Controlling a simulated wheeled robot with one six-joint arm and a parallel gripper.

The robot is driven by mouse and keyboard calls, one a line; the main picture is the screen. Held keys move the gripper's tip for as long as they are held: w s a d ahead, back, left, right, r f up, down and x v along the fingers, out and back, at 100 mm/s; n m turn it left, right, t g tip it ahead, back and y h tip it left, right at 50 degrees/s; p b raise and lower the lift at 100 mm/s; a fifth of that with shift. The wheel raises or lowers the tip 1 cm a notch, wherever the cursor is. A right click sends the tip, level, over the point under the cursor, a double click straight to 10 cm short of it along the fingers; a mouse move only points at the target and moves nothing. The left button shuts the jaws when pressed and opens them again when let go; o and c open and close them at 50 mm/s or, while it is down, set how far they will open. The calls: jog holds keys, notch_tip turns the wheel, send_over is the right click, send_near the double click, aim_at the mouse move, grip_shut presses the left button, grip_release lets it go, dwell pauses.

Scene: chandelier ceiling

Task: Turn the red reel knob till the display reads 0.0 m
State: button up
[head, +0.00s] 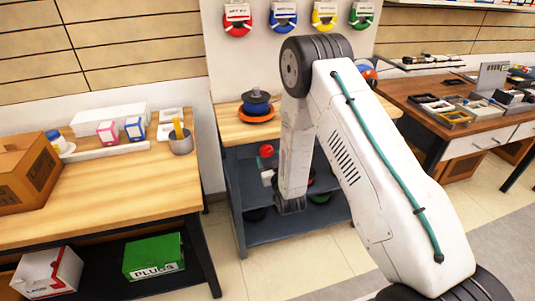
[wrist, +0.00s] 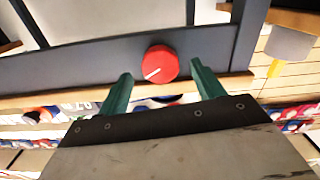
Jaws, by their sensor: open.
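The red knob (wrist: 160,63), round with a white pointer line, sits on a dark grey panel in the wrist view. The line points to the lower left of the picture. My gripper (wrist: 160,70) is open, its two green fingers on either side of the knob in the picture and below it. Nothing is between the fingers that I can see gripped, and I cannot tell any contact. In the head view a red knob (head: 266,150) shows on the front of the bench, left of my forearm. My fingers are not clear there. I see no readable display.
A wooden-topped bench (head: 236,133) carries a dark blue spool (head: 257,104) on an orange base. A left table (head: 110,185) holds a cardboard box (head: 25,170) and small cartons. A right table (head: 432,139) holds trays. Floor between the left table and bench is clear.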

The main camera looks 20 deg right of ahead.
aim_at(267, 153)
jog(key=shift+w, duration=2.1)
jog(key=c, duration=1)
jog(key=m, duration=0.6)
jog(key=shift+m, duration=0.4)
jog(key=m, duration=0.6)
jog(key=shift+a, duration=0.1)
jog(key=shift+m, duration=0.5)
